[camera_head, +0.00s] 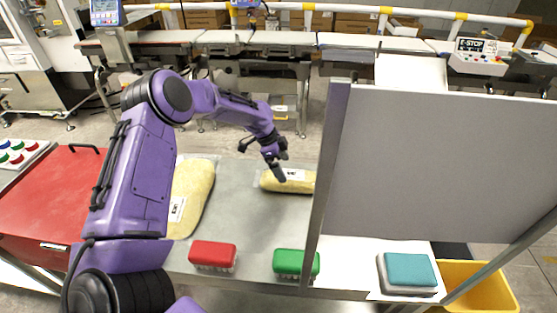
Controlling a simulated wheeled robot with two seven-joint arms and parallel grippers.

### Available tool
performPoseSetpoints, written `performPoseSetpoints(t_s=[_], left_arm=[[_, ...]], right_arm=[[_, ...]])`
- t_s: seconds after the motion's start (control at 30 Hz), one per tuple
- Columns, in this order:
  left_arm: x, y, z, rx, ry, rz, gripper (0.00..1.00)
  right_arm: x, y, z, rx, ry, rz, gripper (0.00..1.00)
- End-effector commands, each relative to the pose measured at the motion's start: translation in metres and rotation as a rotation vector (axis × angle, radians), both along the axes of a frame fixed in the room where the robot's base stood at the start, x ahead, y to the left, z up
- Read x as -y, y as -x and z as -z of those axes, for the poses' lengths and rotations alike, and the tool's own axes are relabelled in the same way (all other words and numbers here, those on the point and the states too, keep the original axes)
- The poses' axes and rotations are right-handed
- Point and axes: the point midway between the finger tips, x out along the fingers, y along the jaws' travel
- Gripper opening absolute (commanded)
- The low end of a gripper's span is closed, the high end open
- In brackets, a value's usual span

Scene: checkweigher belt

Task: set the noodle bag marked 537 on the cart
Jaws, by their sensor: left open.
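A yellowish noodle bag (305,186) with a white label lies on the grey metal top (240,220), its right end hidden behind the upright panel. A larger yellowish bag (196,190) lies to the left, partly hidden by my left arm, its label near its lower edge. I cannot read the number on either label. My left gripper (277,168) is open at the near bag's upper left, fingers pointing down; I cannot tell whether it touches the bag. My right gripper is not in view. I cannot tell for sure which surface is the cart.
A grey panel (430,170) in a metal frame stands at the right. A red brush (213,253) and a green brush (294,262) lie at the front edge. A teal block (409,269), a yellow bin (480,285) and a red case (45,200) flank the top. The conveyor (270,39) runs behind.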

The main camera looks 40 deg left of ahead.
Motion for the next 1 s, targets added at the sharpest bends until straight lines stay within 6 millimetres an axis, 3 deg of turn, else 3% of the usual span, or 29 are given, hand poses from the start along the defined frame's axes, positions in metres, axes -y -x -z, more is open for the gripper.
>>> performPoseSetpoints(t_s=[0.13, 0.3, 1.0], left_arm=[[-0.011, 0.006, -0.029, 0.004, 0.000, 0.001, 1.00], [-0.017, 0.010, -0.047, 0.000, 0.000, 0.001, 1.00], [-0.018, 0.011, -0.049, -0.001, 0.000, 0.000, 1.00]], right_arm=[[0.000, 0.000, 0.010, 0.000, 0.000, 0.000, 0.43], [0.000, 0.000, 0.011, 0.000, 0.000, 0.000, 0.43], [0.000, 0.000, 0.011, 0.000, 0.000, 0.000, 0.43]])
